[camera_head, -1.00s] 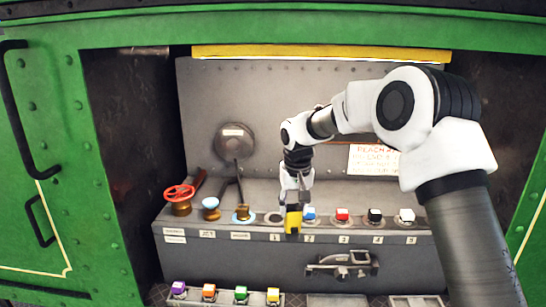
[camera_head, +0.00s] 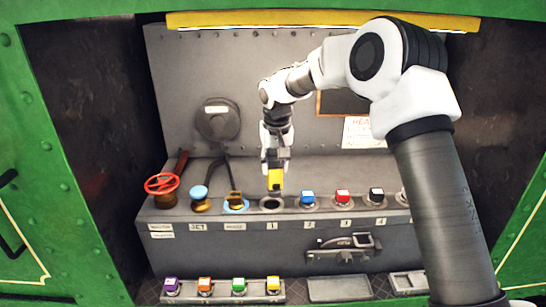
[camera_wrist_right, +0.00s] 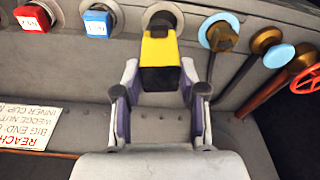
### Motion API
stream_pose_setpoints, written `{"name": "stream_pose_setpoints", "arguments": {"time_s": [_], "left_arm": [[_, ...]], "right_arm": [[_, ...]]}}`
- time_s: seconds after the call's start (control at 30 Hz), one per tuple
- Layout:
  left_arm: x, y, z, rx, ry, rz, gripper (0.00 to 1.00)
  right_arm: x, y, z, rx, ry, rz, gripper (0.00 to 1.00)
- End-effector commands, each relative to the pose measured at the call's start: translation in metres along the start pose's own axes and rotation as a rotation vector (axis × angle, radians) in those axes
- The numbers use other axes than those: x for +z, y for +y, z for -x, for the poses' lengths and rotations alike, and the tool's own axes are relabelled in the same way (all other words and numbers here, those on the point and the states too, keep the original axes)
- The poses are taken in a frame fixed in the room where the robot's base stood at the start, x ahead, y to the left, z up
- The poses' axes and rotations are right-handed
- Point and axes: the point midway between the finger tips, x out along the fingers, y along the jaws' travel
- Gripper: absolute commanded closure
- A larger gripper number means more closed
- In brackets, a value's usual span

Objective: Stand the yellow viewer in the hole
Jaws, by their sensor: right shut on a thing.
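The yellow viewer (camera_head: 276,181), a small yellow block with black parts, is held by my right gripper (camera_head: 275,166). In the right wrist view the viewer (camera_wrist_right: 159,50) sits between the two fingers (camera_wrist_right: 160,92), its black end facing the camera. The hole (camera_head: 271,204) is a round grey-rimmed opening on the ledge above label 1. In the head view the viewer is just above the hole. In the right wrist view the hole (camera_wrist_right: 163,12) shows partly behind the viewer, which hides its lower part. The gap between them is hard to judge. My left gripper is not in view.
Blue (camera_head: 308,199), red (camera_head: 342,197) and black (camera_head: 376,196) capped pieces stand right of the hole. A brass piece on a blue ring (camera_head: 235,203), a blue knob (camera_head: 199,196) and a red wheel (camera_head: 162,185) stand left. A lower rack (camera_head: 222,296) holds several coloured pieces.

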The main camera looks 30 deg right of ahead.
Motion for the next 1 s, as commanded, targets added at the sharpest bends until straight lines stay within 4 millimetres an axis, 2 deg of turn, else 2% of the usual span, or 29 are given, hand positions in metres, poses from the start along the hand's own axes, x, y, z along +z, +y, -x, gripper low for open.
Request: {"name": "stream_pose_setpoints", "arguments": {"time_s": [0.43, 0.87, 0.9, 0.97, 1.0], "left_arm": [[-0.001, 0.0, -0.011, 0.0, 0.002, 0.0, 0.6], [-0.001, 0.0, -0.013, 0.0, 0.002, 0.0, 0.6], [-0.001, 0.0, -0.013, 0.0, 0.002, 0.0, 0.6], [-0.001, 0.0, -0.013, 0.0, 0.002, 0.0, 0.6], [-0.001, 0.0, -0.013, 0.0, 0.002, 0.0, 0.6]], "right_arm": [[0.006, 0.0, -0.038, 0.0, 0.0, -0.001, 1.0], [0.007, 0.0, -0.044, 0.0, 0.0, -0.001, 1.0], [0.007, 0.0, -0.044, 0.0, 0.0, -0.001, 0.56], [0.007, 0.0, -0.044, 0.0, 0.0, -0.001, 0.34], [0.007, 0.0, -0.044, 0.0, 0.0, -0.001, 0.3]]}}
